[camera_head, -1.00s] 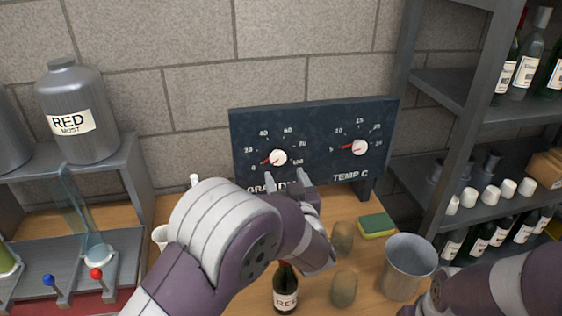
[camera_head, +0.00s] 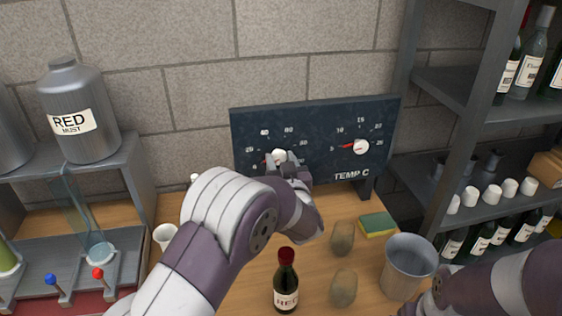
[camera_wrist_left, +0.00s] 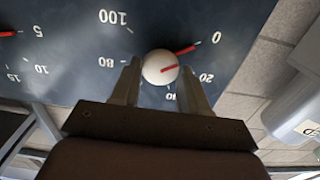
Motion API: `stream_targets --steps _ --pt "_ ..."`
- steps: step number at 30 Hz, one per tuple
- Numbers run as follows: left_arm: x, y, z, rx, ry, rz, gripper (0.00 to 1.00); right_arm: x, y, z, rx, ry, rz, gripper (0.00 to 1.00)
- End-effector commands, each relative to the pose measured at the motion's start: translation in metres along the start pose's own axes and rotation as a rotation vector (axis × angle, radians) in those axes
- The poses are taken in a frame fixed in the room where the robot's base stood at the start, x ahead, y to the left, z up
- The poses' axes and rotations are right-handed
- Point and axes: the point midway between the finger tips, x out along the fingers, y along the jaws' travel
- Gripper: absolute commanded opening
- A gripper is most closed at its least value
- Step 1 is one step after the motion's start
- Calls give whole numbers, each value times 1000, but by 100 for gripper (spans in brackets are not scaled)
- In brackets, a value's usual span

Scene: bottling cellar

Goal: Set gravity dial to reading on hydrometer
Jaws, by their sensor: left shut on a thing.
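The dark dial board (camera_head: 320,120) stands against the wall at the back of the wooden table. Its left dial, partly hidden by my arm, has a white gravity knob (camera_head: 278,155) with a red pointer. In the left wrist view the knob (camera_wrist_left: 155,62) sits between my fingers, and its pointer lies close to the 0 mark. My left gripper (camera_wrist_left: 158,74) is shut on this knob; in the head view the gripper (camera_head: 283,164) is mostly hidden by its own wrist. A clear slanted glass vessel (camera_head: 78,212) stands at left; I cannot make out a hydrometer reading. My right gripper is out of view.
The TEMP C knob (camera_head: 361,147) is to the right on the board. A grey must can (camera_head: 75,125) is at left, bottle shelves (camera_head: 450,150) at right.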

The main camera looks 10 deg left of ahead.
Motion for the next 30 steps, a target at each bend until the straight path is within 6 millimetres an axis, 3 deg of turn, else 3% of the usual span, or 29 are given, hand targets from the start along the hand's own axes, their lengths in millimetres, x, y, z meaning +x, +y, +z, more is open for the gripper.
stream_targets --steps 11,30 --pt "0 1 -5 159 -1 0 14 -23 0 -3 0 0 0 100" --pt "0 3 -3 690 1 0 14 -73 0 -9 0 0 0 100"
